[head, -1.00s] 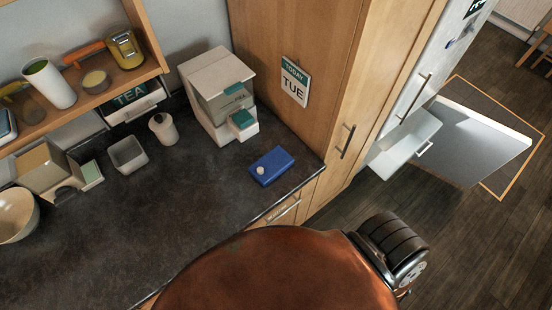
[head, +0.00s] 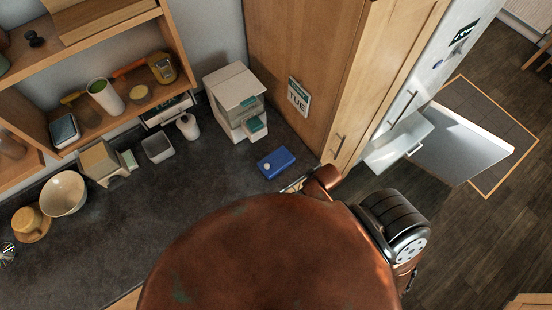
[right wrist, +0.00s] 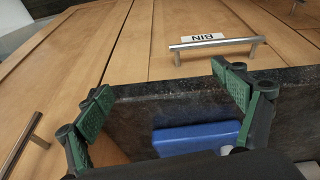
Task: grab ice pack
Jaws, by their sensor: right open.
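The ice pack, a blue flat block with a white cap (head: 276,162), lies on the dark counter near its right edge, in front of the white coffee machine. In the right wrist view the blue block (right wrist: 195,139) shows low in the picture, partly hidden by the dark wrist part. My right gripper (right wrist: 168,95) is open and empty, its green-padded fingers apart, with the block seen beyond and between them and not touching. In the head view the right fingers are mostly hidden by my brown arm. My left gripper is not in view.
The coffee machine (head: 236,98) stands behind the block. A tall wooden cabinet (head: 305,50) rises at the right. In the wrist view a drawer handle labelled BIN (right wrist: 215,42) is near the counter edge. An open fridge door (head: 455,150) stands farther right. The counter left of the block is clear.

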